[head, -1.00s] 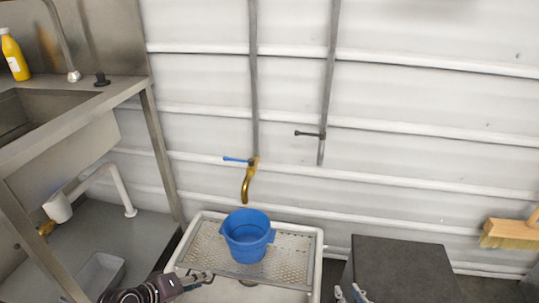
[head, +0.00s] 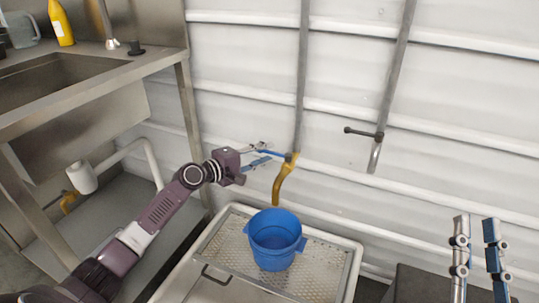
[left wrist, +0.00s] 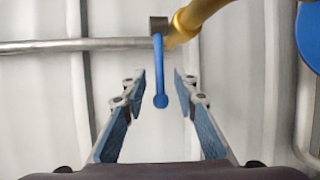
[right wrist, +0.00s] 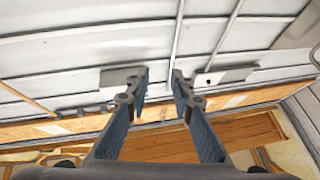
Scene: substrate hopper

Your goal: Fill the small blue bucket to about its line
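The small blue bucket (head: 275,240) stands upright on a perforated grate (head: 325,258) over a basin, below the brass tap (head: 284,180). The tap has a blue lever (head: 271,154) that points left along the wall. My left gripper (head: 260,155) is at the lever. In the left wrist view the lever (left wrist: 160,75) lies between the two open fingers (left wrist: 158,80), with no clear contact. My right gripper (head: 476,225) is open and empty at the lower right, also seen in the right wrist view (right wrist: 160,78). The bucket's inside bottom and any line are not readable.
A steel sink unit (head: 100,85) with a yellow bottle (head: 61,22) stands at the left. A second pipe with a dark handle (head: 364,133) is on the wall to the right. A dark block (head: 420,287) sits at the lower right.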

